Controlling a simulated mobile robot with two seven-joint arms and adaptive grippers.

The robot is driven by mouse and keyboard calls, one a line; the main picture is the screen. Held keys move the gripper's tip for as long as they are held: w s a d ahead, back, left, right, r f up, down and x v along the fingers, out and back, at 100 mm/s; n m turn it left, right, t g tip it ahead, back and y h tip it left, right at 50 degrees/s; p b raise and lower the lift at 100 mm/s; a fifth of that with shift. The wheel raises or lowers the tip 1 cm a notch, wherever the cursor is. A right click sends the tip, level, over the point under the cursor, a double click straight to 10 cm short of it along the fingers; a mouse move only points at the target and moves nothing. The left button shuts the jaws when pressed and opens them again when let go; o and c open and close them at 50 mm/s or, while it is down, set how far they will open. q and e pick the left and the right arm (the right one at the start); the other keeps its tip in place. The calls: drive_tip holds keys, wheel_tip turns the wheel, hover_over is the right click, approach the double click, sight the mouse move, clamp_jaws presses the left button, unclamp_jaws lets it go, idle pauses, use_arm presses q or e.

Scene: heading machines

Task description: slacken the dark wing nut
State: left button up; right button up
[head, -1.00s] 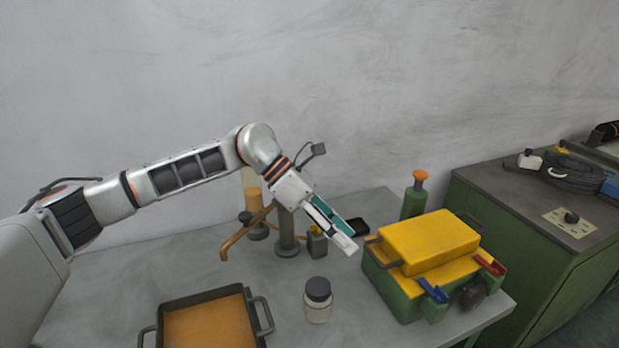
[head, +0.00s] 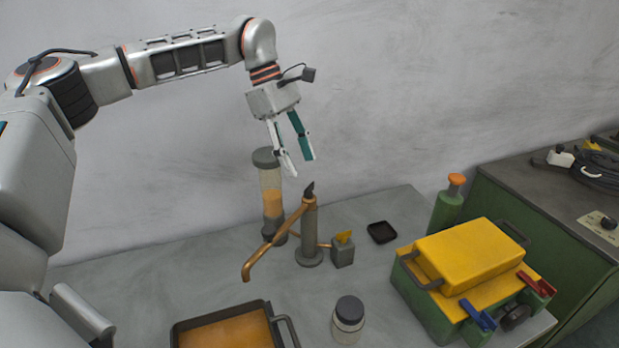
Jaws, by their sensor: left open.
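The dark wing nut (head: 309,188) appears as a small dark piece on top of a grey upright post (head: 309,235) on the table. A bent copper-coloured pipe (head: 262,254) runs from the post down to the left. My left gripper (head: 298,163) points down with its fingers apart and empty. In the picture it is just above the wing nut; a small gap shows between them. How far apart they are in depth I cannot tell. My right gripper is not in view.
A cylinder with orange contents (head: 271,192) stands behind the post. A small grey block (head: 343,254) and a dark dish (head: 382,232) are to its right. A lidded jar (head: 348,318), an orange-filled tray (head: 265,306) and a green-yellow box (head: 424,304) stand nearer.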

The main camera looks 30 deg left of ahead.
sight(309, 186)
use_arm(q)
drive_tip(key=x, duration=0.6)
drive_tip(key=shift+r, duration=0.1)
drive_tip(key=shift+c, duration=0.3)
drive_tip(key=c, duration=1)
